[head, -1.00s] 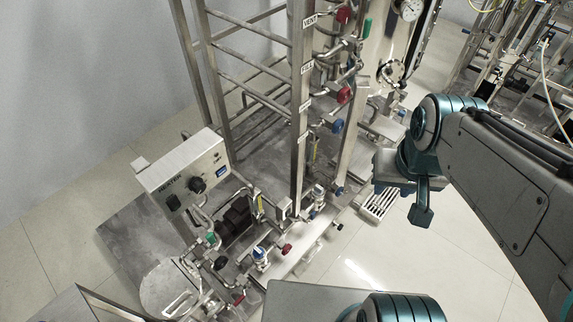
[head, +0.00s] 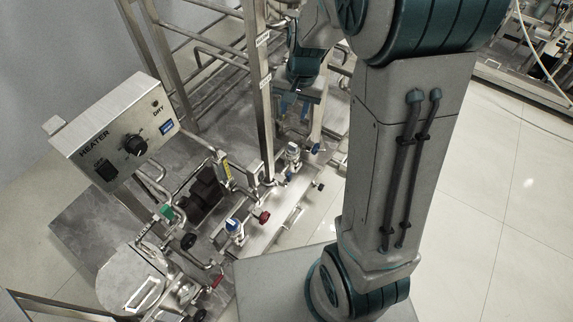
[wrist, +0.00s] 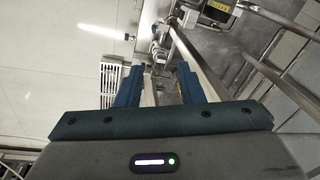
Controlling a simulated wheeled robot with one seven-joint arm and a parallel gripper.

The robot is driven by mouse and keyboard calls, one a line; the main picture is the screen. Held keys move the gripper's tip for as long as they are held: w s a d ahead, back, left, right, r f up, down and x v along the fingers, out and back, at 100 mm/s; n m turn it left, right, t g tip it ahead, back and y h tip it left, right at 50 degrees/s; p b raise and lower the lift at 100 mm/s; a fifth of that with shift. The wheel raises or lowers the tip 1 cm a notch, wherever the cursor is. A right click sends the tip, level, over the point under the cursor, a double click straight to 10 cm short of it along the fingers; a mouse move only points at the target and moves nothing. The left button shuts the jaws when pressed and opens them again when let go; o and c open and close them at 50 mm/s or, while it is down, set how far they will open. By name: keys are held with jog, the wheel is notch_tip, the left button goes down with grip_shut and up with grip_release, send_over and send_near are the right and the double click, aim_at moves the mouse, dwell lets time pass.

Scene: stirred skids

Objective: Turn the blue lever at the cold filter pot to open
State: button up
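My gripper (head: 303,98) is partly hidden behind my arm in the head view, low beside the upright frame post. In the wrist view my gripper (wrist: 160,88) has its two blue fingers apart, with no lever clearly held between them. A small blue-and-white fitting (wrist: 160,55) shows beyond the fingertips. In the head view a blue knob (head: 315,148) and a blue-topped fitting (head: 292,151) sit just below the gripper. Another blue-topped fitting (head: 232,225) is lower left. I cannot tell which blue part belongs to the cold filter pot; the pot is not clearly identifiable.
A heater box (head: 115,135) stands at left, with a dark pump (head: 205,190) beside the pipes. A red knob (head: 264,217) sits on the low piping. The steel post (head: 262,100) is close to my gripper. Tiled floor (head: 490,200) at right is clear.

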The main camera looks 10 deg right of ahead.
jog(key=w+f+m+b, duration=0.1)
jog(key=w+f+b, duration=0.2)
jog(key=f, duration=0.6)
jog(key=w+f+m+b, duration=0.1)
jog(key=w+f+b, duration=0.2)
jog(key=f, duration=0.5)
jog(key=m+g+h+b, duration=0.1)
jog(key=m+b, duration=0.1)
jog(key=b, duration=0.4)
send_over(289, 174)
notch_tip(289, 174, down, 17)
notch_tip(289, 174, down, 14)
jog(key=b, duration=0.5)
jog(key=shift+w+r, duration=0.1)
jog(key=shift+r, duration=0.1)
grip_shut()
